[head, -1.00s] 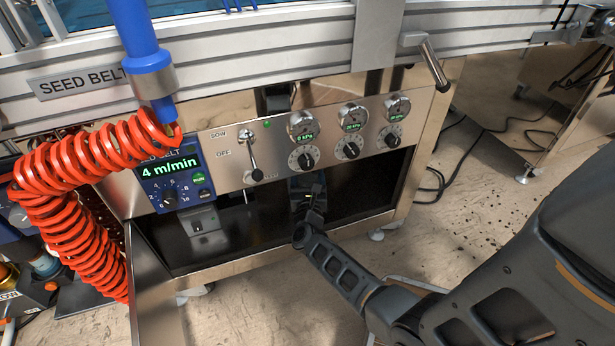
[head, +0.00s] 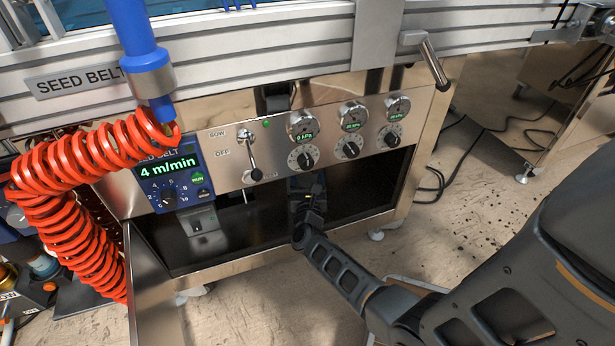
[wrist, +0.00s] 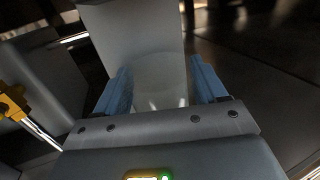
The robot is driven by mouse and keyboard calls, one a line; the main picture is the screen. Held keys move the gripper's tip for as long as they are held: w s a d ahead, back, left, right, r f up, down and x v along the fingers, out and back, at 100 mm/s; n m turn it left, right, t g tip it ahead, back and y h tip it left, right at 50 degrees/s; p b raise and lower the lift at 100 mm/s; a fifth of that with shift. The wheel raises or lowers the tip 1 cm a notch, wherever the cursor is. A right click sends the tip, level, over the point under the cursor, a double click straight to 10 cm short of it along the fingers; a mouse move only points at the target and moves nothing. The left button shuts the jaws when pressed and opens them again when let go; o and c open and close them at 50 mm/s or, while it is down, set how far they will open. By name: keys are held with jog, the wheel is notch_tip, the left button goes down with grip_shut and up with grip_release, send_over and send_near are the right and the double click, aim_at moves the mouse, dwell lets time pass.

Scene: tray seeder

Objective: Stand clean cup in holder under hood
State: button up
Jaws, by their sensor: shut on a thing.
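In the wrist view my gripper (wrist: 159,68) has its two blue fingers on either side of a pale, translucent cup (wrist: 160,82) and is shut on it. The cup is in front of a plain light grey upright surface (wrist: 130,28). I cannot tell whether that surface is part of the holder or the hood, or whether the cup touches it. In the head view my wrist reaches into the dark open bay (head: 345,205) under the control panel. The cup and fingertips cannot be made out there.
The steel control panel (head: 228,170) with gauges and knobs hangs over the bay. A grey boxy fitting (head: 205,238) stands in the bay to the left. A yellow part (wrist: 12,103) with a metal rod is left of my gripper. A red coiled hose (head: 75,225) hangs at left.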

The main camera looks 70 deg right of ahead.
jog(key=shift+s+f, duration=0.15)
jog(key=shift+f, duration=0.6)
jog(key=shift+s+f, duration=0.15)
jog(key=shift+f, duration=0.6)
jog(key=o, duration=1.1)
jog(key=shift+c, duration=0.2)
jog(key=o, duration=0.3)
jog(key=shift+s+a, duration=0.1)
jog(key=shift+a, duration=0.05)
jog(key=shift+o, duration=0.3)
jog(key=s+a+r+p, duration=0.2)
jog(key=a, duration=0.5)
jog(key=shift+r+p, duration=0.15)
jog(key=shift+p, duration=0.15)
